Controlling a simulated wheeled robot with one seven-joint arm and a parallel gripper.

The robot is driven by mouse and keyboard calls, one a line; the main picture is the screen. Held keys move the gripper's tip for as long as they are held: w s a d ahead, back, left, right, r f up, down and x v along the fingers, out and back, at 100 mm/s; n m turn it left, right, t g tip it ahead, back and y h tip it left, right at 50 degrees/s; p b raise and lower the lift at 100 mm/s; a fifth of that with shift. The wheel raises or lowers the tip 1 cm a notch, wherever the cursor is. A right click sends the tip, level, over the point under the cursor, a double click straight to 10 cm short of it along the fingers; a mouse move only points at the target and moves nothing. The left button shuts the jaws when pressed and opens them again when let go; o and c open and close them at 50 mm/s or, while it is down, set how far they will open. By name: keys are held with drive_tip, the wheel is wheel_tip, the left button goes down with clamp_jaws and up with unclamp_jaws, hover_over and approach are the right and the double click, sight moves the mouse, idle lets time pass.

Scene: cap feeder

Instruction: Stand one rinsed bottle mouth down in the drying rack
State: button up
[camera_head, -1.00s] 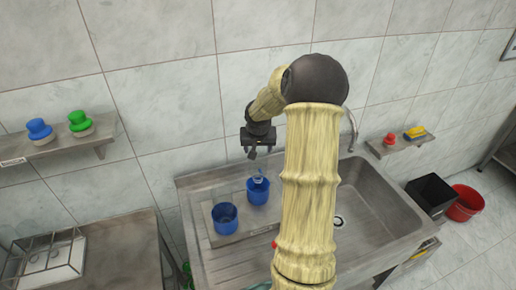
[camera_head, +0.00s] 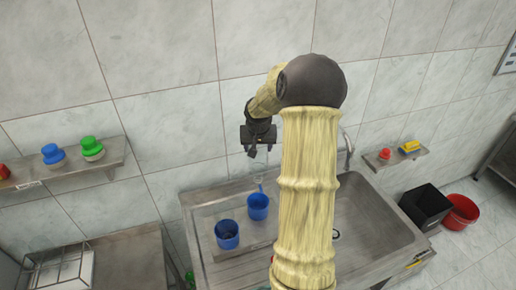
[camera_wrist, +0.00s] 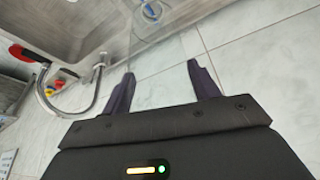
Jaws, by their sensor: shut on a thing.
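My gripper (camera_head: 261,151) is above the back of the sink's drainboard, its fingers apart around a clear, hard-to-see bottle (camera_head: 262,170). The bottle hangs below the fingers, with a light blue part low down, just over or at the mouth of the rear blue cup (camera_head: 258,208). I cannot tell whether it is clear of the cup. In the wrist view, the fingers (camera_wrist: 163,85) flank the faint transparent bottle (camera_wrist: 160,50). A wire rack (camera_head: 58,268), seemingly the drying rack, stands on the left counter, partly cut off by the picture edge.
A second blue cup (camera_head: 227,236) stands on the drainboard. The sink basin (camera_head: 372,215) and tap (camera_head: 348,150) are to the right, partly behind my arm. A left wall shelf (camera_head: 75,168) holds blue and green caps. The counter (camera_head: 128,262) beside the rack is bare.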

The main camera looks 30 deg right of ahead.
sight(258, 171)
wheel_tip(258, 171, up, 4)
drive_tip(key=shift+f+p, duration=0.15)
drive_tip(key=shift+p, duration=0.9)
drive_tip(key=shift+f, duration=0.1)
wheel_tip(258, 171, down, 16)
drive_tip(key=b, duration=1.5)
drive_tip(key=shift+r+b, duration=0.25)
drive_tip(key=shift+b, duration=0.1)
drive_tip(key=shift+r, duration=0.1)
